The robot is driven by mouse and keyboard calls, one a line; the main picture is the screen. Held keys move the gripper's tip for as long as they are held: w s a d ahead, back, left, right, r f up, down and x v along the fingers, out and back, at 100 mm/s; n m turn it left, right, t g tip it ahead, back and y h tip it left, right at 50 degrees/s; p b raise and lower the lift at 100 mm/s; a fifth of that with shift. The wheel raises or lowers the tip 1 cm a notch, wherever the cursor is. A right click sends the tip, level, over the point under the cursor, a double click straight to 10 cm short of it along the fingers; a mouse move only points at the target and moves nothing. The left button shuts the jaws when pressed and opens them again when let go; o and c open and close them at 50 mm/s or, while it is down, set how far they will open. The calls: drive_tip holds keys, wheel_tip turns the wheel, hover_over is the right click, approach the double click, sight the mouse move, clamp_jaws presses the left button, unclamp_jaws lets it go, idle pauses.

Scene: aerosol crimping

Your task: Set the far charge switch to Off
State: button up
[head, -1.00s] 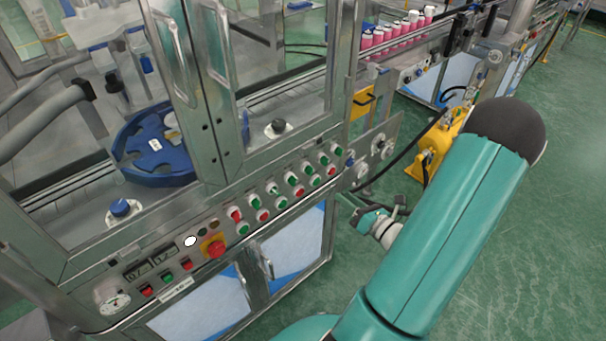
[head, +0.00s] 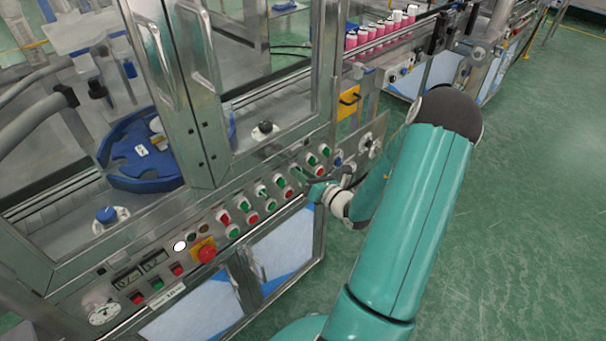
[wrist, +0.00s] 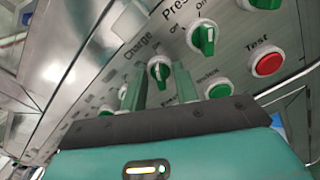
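A green rotary switch with a white rim (wrist: 159,71) sits under the "Charge" label in the wrist view. Its knob lies between the two green fingers of my gripper (wrist: 159,84), which are apart and show a gap around it. Contact with the knob cannot be told. A similar green switch (wrist: 203,38) sits to its right under a label starting "Pres", with "On" and "Off" marks. In the head view my gripper (head: 305,178) is at the right part of the control panel (head: 188,232), partly hiding the switches there.
A red "Test" button (wrist: 267,62) and a green button (wrist: 219,90) lie right of my fingers in the wrist view. In the head view a red emergency stop (head: 206,252) sits on the panel, below the cabinet doors. Green floor (head: 530,190) is open at right.

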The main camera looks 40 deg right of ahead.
clamp_jaws()
drive_tip(key=shift+n, duration=0.4)
drive_tip(key=n, duration=1.1)
drive_tip(key=shift+a, duration=0.15)
idle(0.4)
unclamp_jaws()
